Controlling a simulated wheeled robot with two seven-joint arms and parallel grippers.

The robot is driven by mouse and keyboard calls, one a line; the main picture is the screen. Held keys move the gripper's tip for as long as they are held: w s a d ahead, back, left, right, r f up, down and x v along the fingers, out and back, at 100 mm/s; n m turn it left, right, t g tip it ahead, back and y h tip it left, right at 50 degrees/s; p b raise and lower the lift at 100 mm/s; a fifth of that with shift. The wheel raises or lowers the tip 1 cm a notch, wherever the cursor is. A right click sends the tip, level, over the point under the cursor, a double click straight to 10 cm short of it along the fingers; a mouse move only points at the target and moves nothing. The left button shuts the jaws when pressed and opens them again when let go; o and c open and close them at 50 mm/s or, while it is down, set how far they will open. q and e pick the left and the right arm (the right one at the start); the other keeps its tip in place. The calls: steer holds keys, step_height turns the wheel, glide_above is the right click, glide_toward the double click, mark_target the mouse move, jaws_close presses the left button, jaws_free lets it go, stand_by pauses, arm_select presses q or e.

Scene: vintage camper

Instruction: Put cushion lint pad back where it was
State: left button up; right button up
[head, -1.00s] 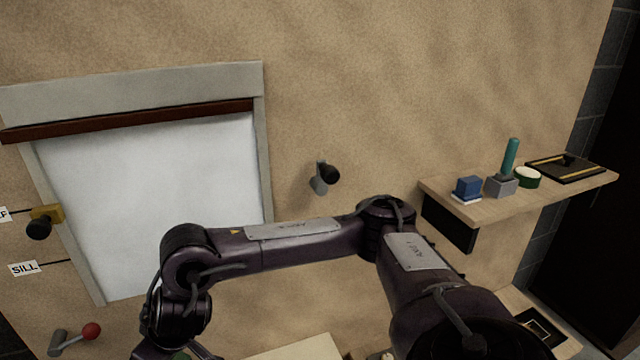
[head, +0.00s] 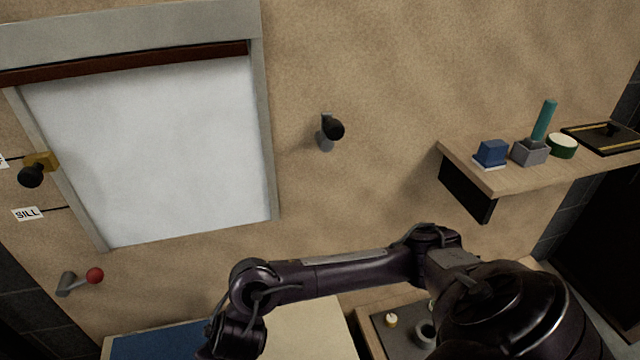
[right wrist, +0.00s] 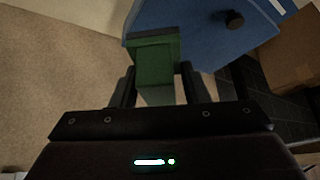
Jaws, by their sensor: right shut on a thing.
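My right gripper (right wrist: 158,85) is shut on a green block-shaped thing (right wrist: 155,62) with a paler grey-green lower part; this looks like the cushion lint pad. It is held between the two fingers in the right wrist view, in front of a blue panel. In the head view my right arm reaches across the bottom from the right, and its gripper and the pad are below the picture's edge. My left gripper is not in view.
A wall shelf (head: 505,181) at the right holds a blue block (head: 491,152), a teal-handled tool (head: 543,120), a green round tin (head: 562,146) and a black tray (head: 604,138). A blue surface (head: 160,343) lies lower left. A blue panel (right wrist: 185,25) with a dark knob and a cardboard box (right wrist: 285,50) show in the wrist view.

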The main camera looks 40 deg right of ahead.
steer(key=s+d+f+m+h, duration=0.1)
steer(key=s+d+f+m, duration=0.1)
steer(key=s+d+f, duration=0.6)
steer(key=s+d+f+m+h, duration=0.1)
steer(key=s+d+f, duration=0.45)
steer(key=d, duration=0.55)
steer(key=b, duration=0.3)
glide_above(314, 307)
step_height(314, 307, down, 3)
steer(key=shift+s+f, duration=0.1)
steer(key=shift+f, duration=0.55)
step_height(314, 307, down, 3)
steer(key=shift+f+b, duration=0.15)
steer(key=shift+b, duration=0.45)
steer(key=shift+d+f, duration=0.1)
steer(key=shift+f, duration=0.1)
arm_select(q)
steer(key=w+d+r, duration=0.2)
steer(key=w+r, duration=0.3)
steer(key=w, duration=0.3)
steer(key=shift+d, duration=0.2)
